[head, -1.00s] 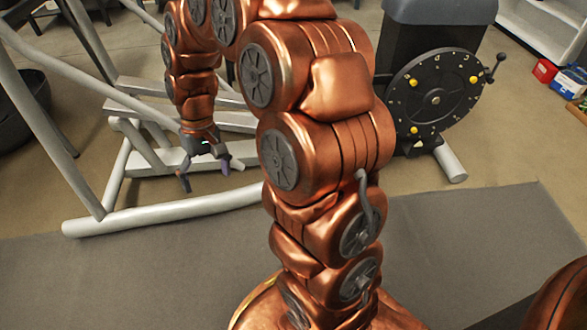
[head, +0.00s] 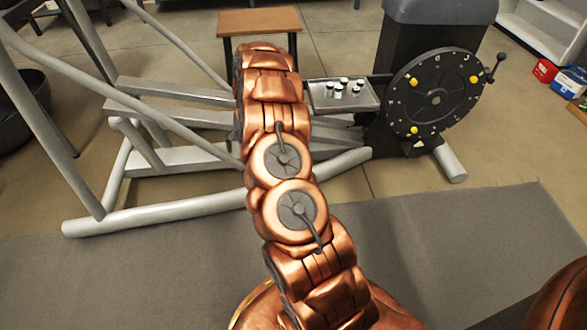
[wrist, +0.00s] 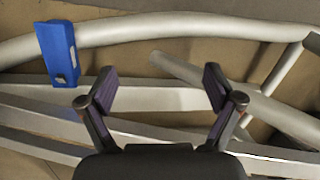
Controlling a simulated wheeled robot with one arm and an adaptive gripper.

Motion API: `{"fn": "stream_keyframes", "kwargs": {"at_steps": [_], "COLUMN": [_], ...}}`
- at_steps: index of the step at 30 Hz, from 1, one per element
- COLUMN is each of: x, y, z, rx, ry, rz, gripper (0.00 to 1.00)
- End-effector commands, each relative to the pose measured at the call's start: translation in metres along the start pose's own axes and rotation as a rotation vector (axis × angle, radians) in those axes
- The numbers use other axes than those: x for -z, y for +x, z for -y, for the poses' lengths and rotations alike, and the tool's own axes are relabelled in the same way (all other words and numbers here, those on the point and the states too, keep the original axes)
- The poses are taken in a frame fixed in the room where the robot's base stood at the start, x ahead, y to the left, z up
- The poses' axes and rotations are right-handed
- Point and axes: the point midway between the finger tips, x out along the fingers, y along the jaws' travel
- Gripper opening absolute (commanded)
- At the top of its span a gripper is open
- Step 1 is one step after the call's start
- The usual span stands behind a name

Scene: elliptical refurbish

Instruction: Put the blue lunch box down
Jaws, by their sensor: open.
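A blue box-like thing (wrist: 58,52), which I take for the lunch box, shows at the upper left of the wrist view. It overlaps the pale tubes of the exercise machine; I cannot tell whether it rests on them or hangs there. My gripper (wrist: 160,88) is open and empty in the wrist view, with the blue thing beyond and to the left of its left finger, apart from it. In the head view my arm hides the gripper, and the blue thing does not show near it.
The elliptical's pale frame (head: 190,205) spans the left and middle. A tray (head: 342,97) with several small pieces sits beside its dark disc (head: 434,92). A wooden-topped stool (head: 258,21) stands behind. Red (head: 544,70) and blue (head: 567,84) boxes lie far right. The grey mat (head: 470,240) is clear.

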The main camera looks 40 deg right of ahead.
Motion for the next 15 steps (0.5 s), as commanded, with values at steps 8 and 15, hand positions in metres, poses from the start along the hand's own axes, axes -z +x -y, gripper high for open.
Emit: {"fn": "stream_keyframes", "kwargs": {"at_steps": [8,15], "x": [0.038,0.050], "y": [0.051,0.083], "z": [-0.100,-0.180], "rx": [-0.069,-0.144], "ry": [0.114,0.187], "rz": [-0.049,-0.083], "gripper": [0.91,0.91]}}
